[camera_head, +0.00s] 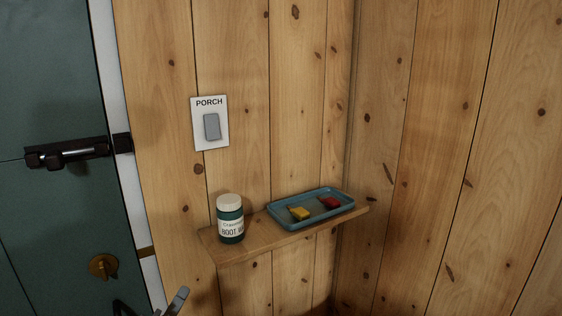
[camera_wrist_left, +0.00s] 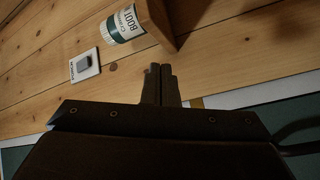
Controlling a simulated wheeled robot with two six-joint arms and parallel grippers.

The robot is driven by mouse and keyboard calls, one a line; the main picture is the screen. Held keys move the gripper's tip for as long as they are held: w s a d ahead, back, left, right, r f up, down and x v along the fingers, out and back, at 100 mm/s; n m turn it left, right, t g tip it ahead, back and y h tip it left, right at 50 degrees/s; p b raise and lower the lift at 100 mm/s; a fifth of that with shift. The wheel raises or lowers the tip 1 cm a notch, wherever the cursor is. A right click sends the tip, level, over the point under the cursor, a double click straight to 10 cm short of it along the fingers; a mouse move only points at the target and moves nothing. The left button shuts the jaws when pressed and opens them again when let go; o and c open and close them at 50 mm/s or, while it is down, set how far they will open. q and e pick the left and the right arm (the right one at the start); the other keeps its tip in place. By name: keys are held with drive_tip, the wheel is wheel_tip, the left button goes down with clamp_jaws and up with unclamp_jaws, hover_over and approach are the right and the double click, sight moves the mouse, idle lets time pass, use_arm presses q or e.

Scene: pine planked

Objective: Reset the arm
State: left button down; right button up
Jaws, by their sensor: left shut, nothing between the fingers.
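My left gripper (camera_head: 178,300) shows at the bottom edge of the head view, left of centre, below the shelf and near the door frame. Only its tip end shows there. In the left wrist view its two fingers (camera_wrist_left: 160,72) are shut together with nothing between them. They point toward the pine wall, near the underside of the shelf, and appear apart from everything. My right gripper is in neither view.
A wooden shelf (camera_head: 262,242) carries a boot wax jar (camera_head: 230,222) and a blue tray (camera_head: 325,218) with a yellow item (camera_head: 299,213) and a red item (camera_head: 329,203). A porch switch (camera_head: 211,126) is above. A green door (camera_head: 50,100) with a black bolt (camera_head: 68,153) and brass knob (camera_head: 103,266) stands left.

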use_arm(q)
drive_tip(key=s+a+f+m+g+y, duration=0.2)
drive_tip(key=s+a+f+m+g, duration=0.15)
drive_tip(key=s+f, duration=0.4)
drive_tip(key=s+a+f+m+g+y, duration=0.1)
drive_tip(key=s+a+f+m+g, duration=0.15)
drive_tip(key=s+f+g, duration=0.5)
drive_tip(key=s+a+f+m+g+y, duration=0.2)
drive_tip(key=s+f, duration=0.2)
drive_tip(key=s, duration=0.3)
drive_tip(key=s+a+f+m+g+y, duration=0.1)
drive_tip(key=s+a+f+g, duration=0.2)
drive_tip(key=s, duration=0.5)
wheel_tip(320, 180, down, 24)
drive_tip(key=a, duration=0.1)
drive_tip(key=s+d+f+g+h, duration=0.1)
drive_tip(key=s+f, duration=1.3)
drive_tip(key=f, duration=0.2)
drive_tip(key=shift+s+d+f+g, duration=0.15)
drive_tip(key=shift+f+g, duration=0.05)
drive_tip(key=shift+g, duration=0.2)
drive_tip(key=shift+r, duration=0.1)
